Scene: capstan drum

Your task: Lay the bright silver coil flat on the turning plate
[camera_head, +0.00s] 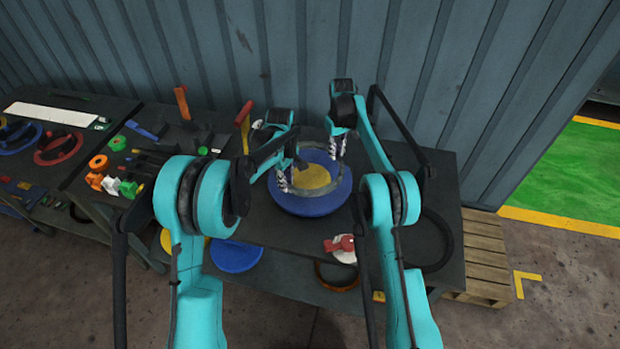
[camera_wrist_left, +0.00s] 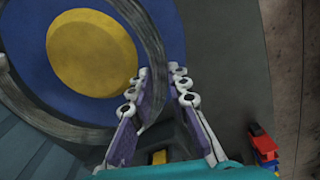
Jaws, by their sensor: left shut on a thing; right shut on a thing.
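The silver coil (camera_head: 317,192) is a thin grey ring over the turning plate (camera_head: 313,209), which is a blue disc with a yellow centre (camera_head: 312,177). My left gripper (camera_head: 284,181) is shut on the coil's left side. My right gripper (camera_head: 337,150) is shut on the coil's far right side. In the left wrist view the coil (camera_wrist_left: 156,58) runs down to the left gripper's fingers (camera_wrist_left: 163,85), with the blue and yellow plate (camera_wrist_left: 160,18) behind it. I cannot tell whether the coil touches the plate. The grippers hide parts of the coil.
A dark ring (camera_head: 447,241) lies on the bench at right. A red and white piece (camera_head: 343,246) and a brown ring (camera_head: 338,284) are near the front. A blue disc (camera_head: 235,256) is lower left. Tools and coloured parts crowd the left. A corrugated wall stands behind.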

